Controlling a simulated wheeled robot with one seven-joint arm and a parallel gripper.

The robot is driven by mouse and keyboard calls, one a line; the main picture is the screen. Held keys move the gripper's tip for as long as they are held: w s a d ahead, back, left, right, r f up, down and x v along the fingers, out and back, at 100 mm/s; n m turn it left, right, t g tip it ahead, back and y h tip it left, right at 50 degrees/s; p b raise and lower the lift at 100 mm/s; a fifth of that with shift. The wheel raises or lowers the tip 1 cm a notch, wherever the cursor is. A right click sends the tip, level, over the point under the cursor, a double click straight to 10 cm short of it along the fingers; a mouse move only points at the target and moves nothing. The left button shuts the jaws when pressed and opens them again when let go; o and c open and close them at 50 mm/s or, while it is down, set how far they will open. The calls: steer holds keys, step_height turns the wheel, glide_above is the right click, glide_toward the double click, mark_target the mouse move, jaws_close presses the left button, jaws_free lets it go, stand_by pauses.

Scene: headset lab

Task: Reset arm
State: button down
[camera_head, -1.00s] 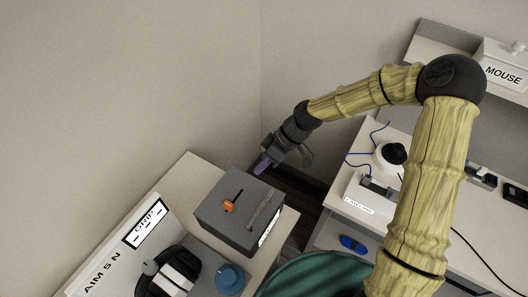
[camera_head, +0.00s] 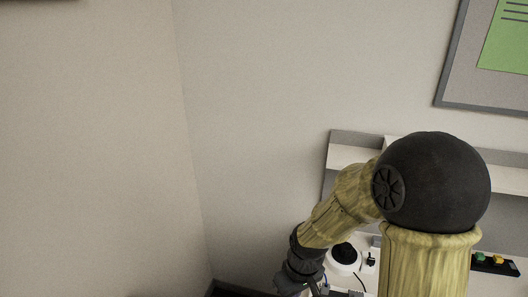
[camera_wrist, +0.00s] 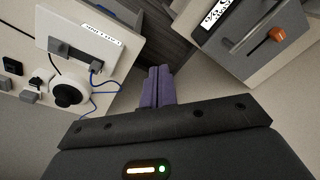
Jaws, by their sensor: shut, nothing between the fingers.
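My gripper (camera_wrist: 158,86) shows in the wrist view with its two purple fingers together and nothing between them. It hangs in free air over the dark gap between two pieces of furniture. In the head view my arm bends down toward the bottom edge, and the fingertips are out of that picture or hidden.
In the wrist view a white desk (camera_wrist: 25,100) with a white round device with a black top (camera_wrist: 68,92) and blue cables is at left. A grey box (camera_wrist: 240,45) with an orange-handled tool (camera_wrist: 276,35) is at right. A wall board (camera_head: 450,85) hangs at upper right.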

steer(key=s+d+r+m+t, duration=0.1)
steer(key=s+d+r+m, duration=0.1)
steer(key=d+m, duration=0.1)
steer(key=s+d+r+m+t+h, duration=0.1)
steer(key=s+d+r+m, duration=0.1)
steer(key=d, duration=0.3)
steer(key=shift+s+d+r+m, duration=0.15)
steer(key=shift+r+m, duration=0.45)
steer(key=shift+r, duration=0.1)
